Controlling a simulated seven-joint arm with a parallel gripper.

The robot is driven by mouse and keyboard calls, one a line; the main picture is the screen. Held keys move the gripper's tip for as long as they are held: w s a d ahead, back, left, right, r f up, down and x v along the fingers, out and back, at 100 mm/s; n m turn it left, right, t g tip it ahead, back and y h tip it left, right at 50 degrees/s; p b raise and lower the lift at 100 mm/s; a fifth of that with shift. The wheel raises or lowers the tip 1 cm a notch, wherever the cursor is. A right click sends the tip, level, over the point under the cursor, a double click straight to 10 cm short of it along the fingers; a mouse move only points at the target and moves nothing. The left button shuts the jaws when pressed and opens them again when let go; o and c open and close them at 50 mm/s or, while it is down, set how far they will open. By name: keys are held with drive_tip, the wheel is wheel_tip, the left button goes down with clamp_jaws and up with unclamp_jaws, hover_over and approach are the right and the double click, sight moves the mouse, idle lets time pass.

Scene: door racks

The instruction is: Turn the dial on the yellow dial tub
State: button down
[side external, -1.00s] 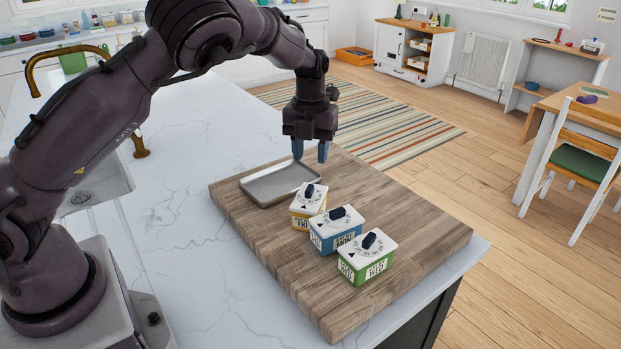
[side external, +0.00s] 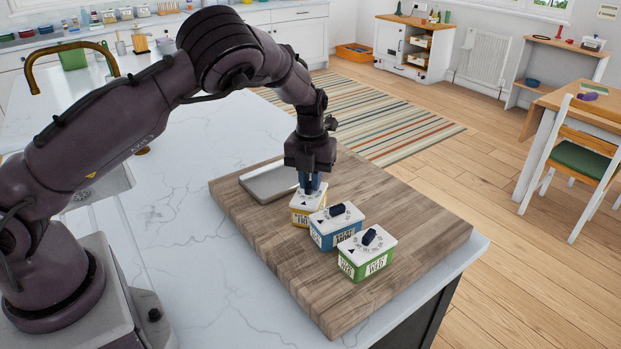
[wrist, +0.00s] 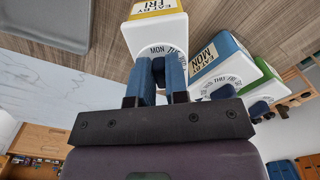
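The yellow dial tub (side external: 302,217) stands on the wooden board, below my gripper (side external: 311,188). It has a white lid with day letters, and its front label reads FRI. In the wrist view the tub's lid (wrist: 150,34) is just beyond my fingertips. The dark dial knob (wrist: 158,66) sits between my two blue fingers, which are drawn close together with no clear gap beside it. In the side view my fingers hide the knob.
A blue dial tub (side external: 336,228) stands close on the right of the yellow one, then a green dial tub (side external: 367,255). A grey metal tray (side external: 265,184) lies behind on the board (side external: 420,228). The board's right and front parts are bare.

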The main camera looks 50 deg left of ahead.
sight(310, 182)
drive_tip(key=shift+a+n, duration=0.1)
drive_tip(key=shift+n, duration=1.3)
drive_tip(key=c, duration=1.1)
unclamp_jaws()
drive_tip(key=shift+r, duration=0.15)
wheel_tip(310, 182, up, 13)
drive_tip(key=shift+f, duration=0.1)
